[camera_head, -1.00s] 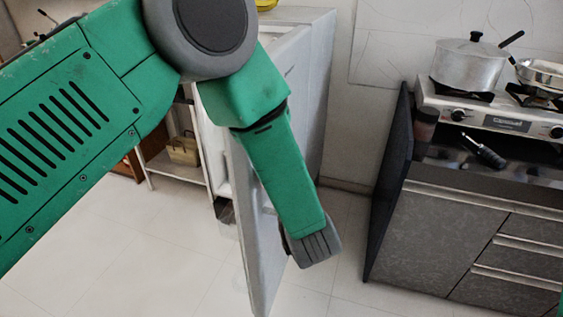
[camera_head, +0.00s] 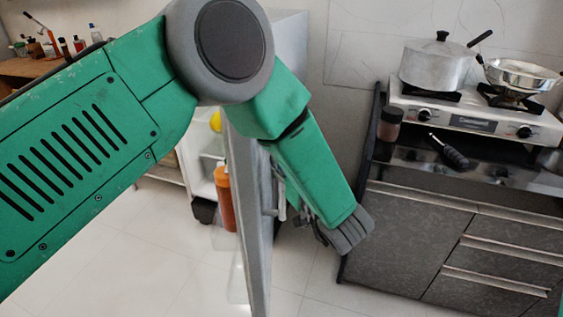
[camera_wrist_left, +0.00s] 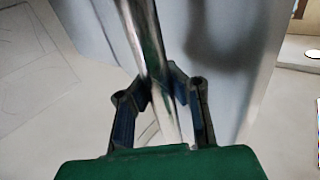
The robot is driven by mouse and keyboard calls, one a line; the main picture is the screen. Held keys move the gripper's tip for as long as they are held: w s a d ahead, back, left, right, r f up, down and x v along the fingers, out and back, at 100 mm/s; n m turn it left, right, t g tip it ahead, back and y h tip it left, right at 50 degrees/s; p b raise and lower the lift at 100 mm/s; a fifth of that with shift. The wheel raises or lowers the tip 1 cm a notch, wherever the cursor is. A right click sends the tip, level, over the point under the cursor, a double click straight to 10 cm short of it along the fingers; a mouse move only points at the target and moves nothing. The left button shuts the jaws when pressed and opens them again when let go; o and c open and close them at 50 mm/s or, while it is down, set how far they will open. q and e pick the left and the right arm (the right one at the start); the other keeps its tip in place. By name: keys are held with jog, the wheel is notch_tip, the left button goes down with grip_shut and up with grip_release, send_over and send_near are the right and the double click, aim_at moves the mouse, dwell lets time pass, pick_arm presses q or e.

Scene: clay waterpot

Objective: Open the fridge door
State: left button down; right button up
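The fridge door (camera_head: 252,225) is a grey panel seen nearly edge-on in the head view, swung open from the fridge body (camera_head: 290,35). Its metal handle (camera_wrist_left: 146,45) runs down the wrist view as a shiny bar. My left gripper (camera_wrist_left: 162,82) has its fingers converged on either side of this bar and appears closed around it. In the head view my left gripper (camera_head: 315,228) is on the door's right side, mostly hidden by my arm. My right gripper is not in view.
An orange bottle (camera_head: 225,198) shows by the open fridge, left of the door. A grey cabinet (camera_head: 410,235) with a stove (camera_head: 470,115), a pot (camera_head: 437,64) and a pan (camera_head: 522,75) stands at the right. Bare tiled floor (camera_head: 160,260) lies at the lower left.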

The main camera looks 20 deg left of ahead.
pick_arm(q)
jog(key=shift+s+d+f, duration=0.35)
jog(key=shift+f, duration=0.15)
jog(key=c, duration=1.7)
grip_release()
jog(key=shift+s, duration=0.1)
jog(key=shift+o, duration=1.4)
jog(key=shift+s+d+r, duration=0.15)
jog(key=shift+r, duration=0.1)
jog(key=v, duration=0.8)
jog(key=shift+w+d, duration=0.2)
jog(key=shift+d, duration=0.1)
